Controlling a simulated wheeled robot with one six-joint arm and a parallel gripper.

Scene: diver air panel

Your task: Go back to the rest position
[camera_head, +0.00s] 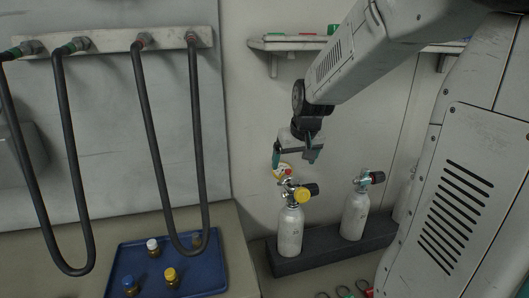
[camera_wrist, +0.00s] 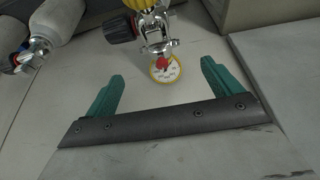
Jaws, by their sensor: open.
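My gripper (camera_head: 295,160) hangs from my arm above and slightly behind a white gas cylinder (camera_head: 290,232). In the wrist view the gripper (camera_wrist: 160,88) has its two teal fingers spread wide, with nothing held between them. A metal valve with a yellow knob (camera_head: 302,195) tops the cylinder. A small round gauge with a white and yellow face (camera_wrist: 166,69) shows just beyond the fingers, apart from them as far as I can tell.
A second cylinder (camera_head: 354,215) stands to the right in a dark rack (camera_head: 330,246). A blue tray (camera_head: 125,262) with several small bottles lies on the left bench. Black hoses (camera_head: 70,150) hang from a wall panel. A shelf (camera_head: 290,44) is behind my arm.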

